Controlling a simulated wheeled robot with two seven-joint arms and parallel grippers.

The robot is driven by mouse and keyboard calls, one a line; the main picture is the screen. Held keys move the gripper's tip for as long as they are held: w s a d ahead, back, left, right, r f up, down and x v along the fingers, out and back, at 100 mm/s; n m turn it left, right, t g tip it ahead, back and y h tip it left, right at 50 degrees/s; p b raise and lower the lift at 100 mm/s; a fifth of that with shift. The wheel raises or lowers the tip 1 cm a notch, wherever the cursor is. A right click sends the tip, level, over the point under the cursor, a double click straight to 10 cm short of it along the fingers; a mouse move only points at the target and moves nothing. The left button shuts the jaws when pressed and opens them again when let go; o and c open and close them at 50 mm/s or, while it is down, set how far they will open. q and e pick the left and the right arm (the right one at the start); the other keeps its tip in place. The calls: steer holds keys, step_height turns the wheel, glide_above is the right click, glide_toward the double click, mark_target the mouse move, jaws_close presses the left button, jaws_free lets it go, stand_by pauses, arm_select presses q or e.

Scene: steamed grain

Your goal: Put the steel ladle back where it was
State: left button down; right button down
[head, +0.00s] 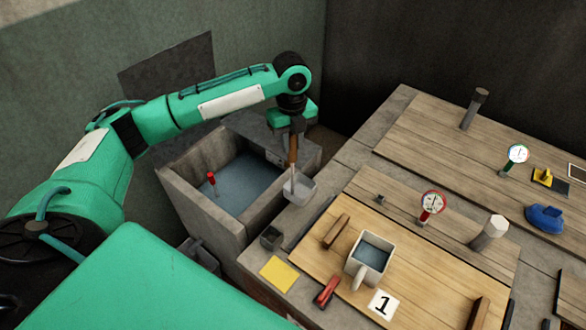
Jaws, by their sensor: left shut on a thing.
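My left gripper (296,126) points down above the corner between the basin and the table and is shut on the brown handle of the steel ladle (293,152). The ladle hangs nearly upright. Its lower end reaches into or just behind a small pale square cup (303,191) on the stone ledge beside the basin; I cannot tell whether it touches the cup. The ladle's bowl is hidden. My right gripper is not in view.
A stone basin of water (172,185) with a red-topped float (211,179) lies left of the cup. A water-filled mug (357,268), a wooden block (336,231) and a red-rimmed gauge (432,203) stand on the near boards. A yellow square (279,273) lies on the front ledge.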

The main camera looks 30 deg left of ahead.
arm_select(q)
step_height(320, 180, down, 10)
steer(key=p, duration=0.1)
stand_by(0.4)
steer(key=c, duration=1.2)
jaws_free()
steer(key=shift+f, duration=0.1)
step_height(320, 180, up, 12)
steer(key=shift+r+b, duration=0.2)
steer(key=shift+b, duration=0.85)
